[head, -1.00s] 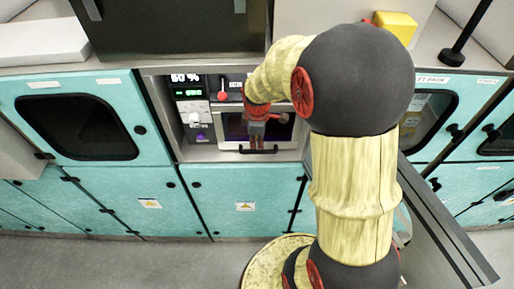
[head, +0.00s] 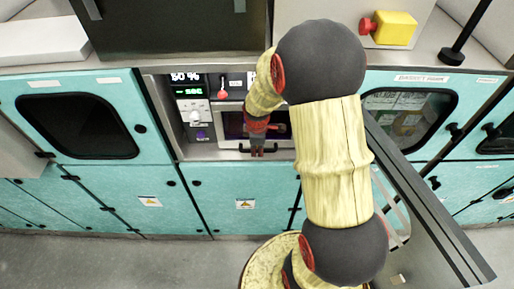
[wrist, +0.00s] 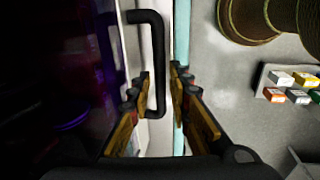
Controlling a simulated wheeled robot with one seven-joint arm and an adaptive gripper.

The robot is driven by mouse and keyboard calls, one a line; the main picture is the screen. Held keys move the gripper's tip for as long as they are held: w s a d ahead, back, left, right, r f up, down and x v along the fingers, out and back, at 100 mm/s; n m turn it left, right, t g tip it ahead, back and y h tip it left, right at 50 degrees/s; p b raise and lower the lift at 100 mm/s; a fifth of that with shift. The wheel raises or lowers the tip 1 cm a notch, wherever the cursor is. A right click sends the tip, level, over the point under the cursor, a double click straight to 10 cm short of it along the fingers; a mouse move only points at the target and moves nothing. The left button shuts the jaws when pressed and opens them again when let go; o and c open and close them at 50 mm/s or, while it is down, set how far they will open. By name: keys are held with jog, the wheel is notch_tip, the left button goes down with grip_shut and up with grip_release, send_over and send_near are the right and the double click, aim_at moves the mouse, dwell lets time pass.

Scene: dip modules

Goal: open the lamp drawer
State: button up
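The lamp drawer (head: 208,150) has a pale metal front, a dark purple-lit window and a black bar handle (head: 283,149); it looks shut. My gripper (head: 257,152) points down at the middle of the handle in the head view and hides part of it. In the wrist view the black handle (wrist: 159,50) runs between the two fingers of my gripper (wrist: 161,80). The fingers are open, with a gap between the bar and the right finger. I cannot tell whether the left finger touches the bar.
A control panel (head: 193,110) with a lit display sits left of the drawer. Teal cabinets (head: 238,205) lie below and beside it. A yellow box with a red knob (head: 394,28) is on the counter above. Grey floor (head: 150,262) is clear in front.

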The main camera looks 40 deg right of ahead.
jog(key=shift+c, duration=0.5)
jog(key=c, duration=0.4)
